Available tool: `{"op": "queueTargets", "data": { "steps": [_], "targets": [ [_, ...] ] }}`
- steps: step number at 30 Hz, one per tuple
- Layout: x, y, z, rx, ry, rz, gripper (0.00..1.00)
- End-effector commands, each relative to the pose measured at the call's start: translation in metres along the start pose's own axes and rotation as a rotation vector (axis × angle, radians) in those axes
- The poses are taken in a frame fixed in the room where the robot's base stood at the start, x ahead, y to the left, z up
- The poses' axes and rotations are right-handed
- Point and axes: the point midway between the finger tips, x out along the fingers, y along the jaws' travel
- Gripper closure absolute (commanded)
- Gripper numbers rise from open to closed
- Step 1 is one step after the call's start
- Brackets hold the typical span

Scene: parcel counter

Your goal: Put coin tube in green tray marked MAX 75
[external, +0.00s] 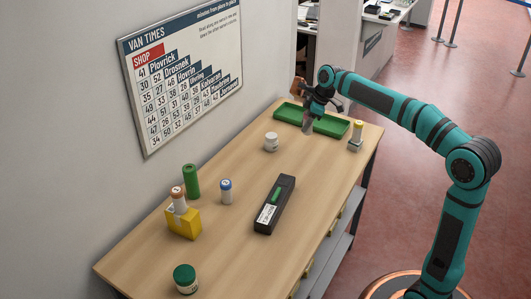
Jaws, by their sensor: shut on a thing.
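The green tray (335,129) lies at the far end of the wooden counter; any marking on it is too small to read. My gripper (311,108) is over the tray's middle, pointing down. It is shut on a greyish tube (307,125), which appears to be the coin tube. The tube hangs roughly upright in front of the tray's near side in the picture. I cannot tell whether its lower end is inside the tray, above it or touching anything. My gripper and the tube hide part of the tray.
A white jar (271,142) stands left of the tray, and a yellow-capped tube in a grey holder (355,146) right of it. A long black case (274,205) lies mid-counter. Nearer are a yellow block (184,224), a green cylinder (191,182), a blue-capped tube (226,192) and a green-lidded jar (185,279).

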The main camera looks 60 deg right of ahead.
Motion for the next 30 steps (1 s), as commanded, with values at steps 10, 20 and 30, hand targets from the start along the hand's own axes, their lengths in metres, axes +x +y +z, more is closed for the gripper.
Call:
{"op": "queueTargets", "data": {
  "steps": [10,20,30],
  "targets": [
    [-0.003,0.127,0.004,0.092,0.000,0.037,0.95],
    [-0.003,0.226,0.026,0.163,0.000,0.068,0.95],
    [0.011,0.255,0.042,0.185,-0.001,0.075,0.95]
  ]
}}
